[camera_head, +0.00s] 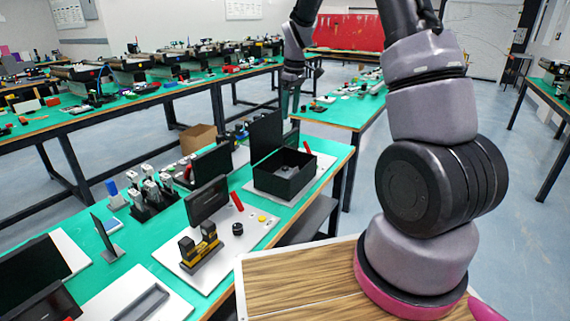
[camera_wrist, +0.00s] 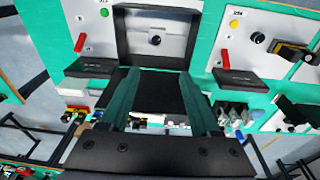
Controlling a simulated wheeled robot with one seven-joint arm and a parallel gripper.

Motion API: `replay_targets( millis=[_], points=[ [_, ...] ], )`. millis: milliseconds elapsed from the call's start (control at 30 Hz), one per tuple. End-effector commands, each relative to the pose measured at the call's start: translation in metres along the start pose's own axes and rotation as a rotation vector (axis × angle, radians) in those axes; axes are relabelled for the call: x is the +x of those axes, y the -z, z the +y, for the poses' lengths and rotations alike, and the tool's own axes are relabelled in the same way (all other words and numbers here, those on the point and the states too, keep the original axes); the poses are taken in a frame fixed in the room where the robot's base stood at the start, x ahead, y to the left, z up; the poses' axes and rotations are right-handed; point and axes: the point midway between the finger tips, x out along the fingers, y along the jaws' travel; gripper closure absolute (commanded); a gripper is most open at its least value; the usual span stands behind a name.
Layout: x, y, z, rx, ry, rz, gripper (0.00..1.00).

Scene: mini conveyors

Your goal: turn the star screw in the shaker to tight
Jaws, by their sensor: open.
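The shaker is most likely the black open-topped box (camera_head: 270,185) with a raised lid, on a white board at the right end of the near green table. In the wrist view the box (camera_wrist: 121,42) is at top centre. A small dark round knob, apparently the star screw (camera_wrist: 155,40), sits on its pale floor; its exact shape is too small to tell. My gripper (camera_head: 290,108) hangs above the box, pointing down. In the wrist view my gripper (camera_wrist: 158,75) is open and empty, its two fingers apart below the box in the picture. It touches nothing.
A red lever (camera_head: 237,201), a yellow button (camera_head: 262,218) and a black knob (camera_head: 237,229) sit on the neighbouring white board. A black upright panel (camera_head: 267,135) stands behind the box. A rack of grey-topped items (camera_head: 150,192) stands at left.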

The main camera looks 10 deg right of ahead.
Motion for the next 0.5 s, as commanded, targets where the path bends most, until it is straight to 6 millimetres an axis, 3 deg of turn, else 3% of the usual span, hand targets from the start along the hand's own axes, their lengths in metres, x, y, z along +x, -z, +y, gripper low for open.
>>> replay_targets(
  millis=[33, 200, 300, 500],
  points=[
    [0.025, 0.005, 0.004, -0.046, 0.011, -0.026, 0.37],
    [0.084, 0.016, 0.011, -0.191, 0.036, -0.084, 0.37],
    [0.106, 0.018, 0.013, -0.244, 0.045, -0.103, 0.37],
    [0.125, 0.019, 0.014, -0.28, 0.052, -0.115, 0.37]
  ],
)
